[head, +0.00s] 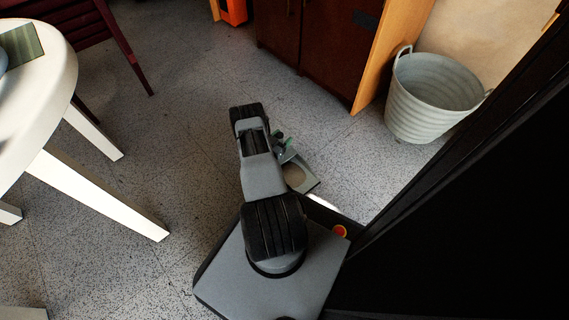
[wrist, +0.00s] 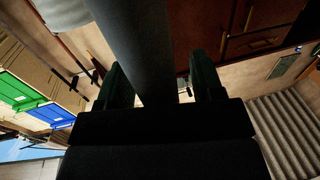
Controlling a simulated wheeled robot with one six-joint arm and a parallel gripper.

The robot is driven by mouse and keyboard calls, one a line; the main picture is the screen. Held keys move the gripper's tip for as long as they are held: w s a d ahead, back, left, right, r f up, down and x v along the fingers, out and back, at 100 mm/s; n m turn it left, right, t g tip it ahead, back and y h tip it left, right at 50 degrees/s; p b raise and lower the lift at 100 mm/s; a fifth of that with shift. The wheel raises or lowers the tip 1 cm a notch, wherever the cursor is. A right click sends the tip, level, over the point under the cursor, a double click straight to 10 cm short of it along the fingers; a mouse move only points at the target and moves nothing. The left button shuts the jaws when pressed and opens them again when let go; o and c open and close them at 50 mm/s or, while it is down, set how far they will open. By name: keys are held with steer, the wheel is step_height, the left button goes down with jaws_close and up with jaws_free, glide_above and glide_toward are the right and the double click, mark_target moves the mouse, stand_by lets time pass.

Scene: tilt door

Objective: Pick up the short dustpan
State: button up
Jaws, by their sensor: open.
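The short dustpan (head: 299,177) shows in the head view as a small grey-green pan with a beige inside, low beside my arm and partly hidden behind it. My gripper (head: 284,146) is just above the pan in that view, its dark green fingers partly covered by my arm. In the wrist view my gripper (wrist: 160,82) is open, with one finger on each side of a thick grey bar. I cannot tell whether this bar is the dustpan's handle or whether the fingers touch it.
A ribbed grey bucket (head: 437,95) stands at the upper right by a wooden panel and dark cabinet (head: 325,45). A white table (head: 45,85) is at the left. A large black panel (head: 480,220) is close on the right. The speckled floor left of my arm is clear.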

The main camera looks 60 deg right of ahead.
jaws_close()
stand_by(0.5)
